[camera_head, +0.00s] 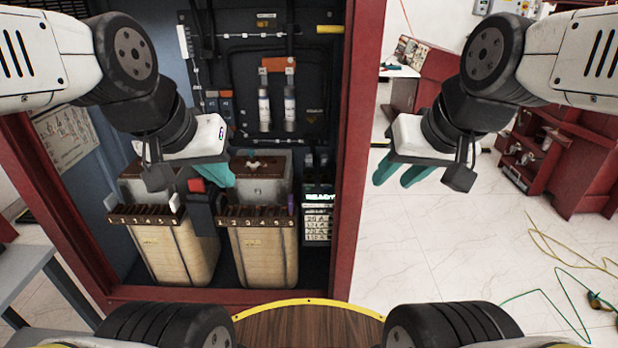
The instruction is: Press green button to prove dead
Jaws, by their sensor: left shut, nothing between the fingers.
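No green button can be made out. A small dark device (318,215) with a lit "READY" display and rows of lit text stands in the cabinet, right of the two cream transformer units. My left gripper (222,174) has teal fingers and is shut and empty. It is inside the cabinet opening, above and between the two units, left of the device and higher in the picture. A red block (198,185) on a dark body shows just below it. My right gripper (402,174), also with teal fingers, hangs outside the cabinet, right of its red frame; its finger gap is unclear.
The left unit (168,250) and right unit (264,250) have numbered brown tops. The red cabinet post (357,150) stands between my grippers. A wooden round top with a yellow rim (308,302) is in front. Cables (570,285) lie on the floor at right.

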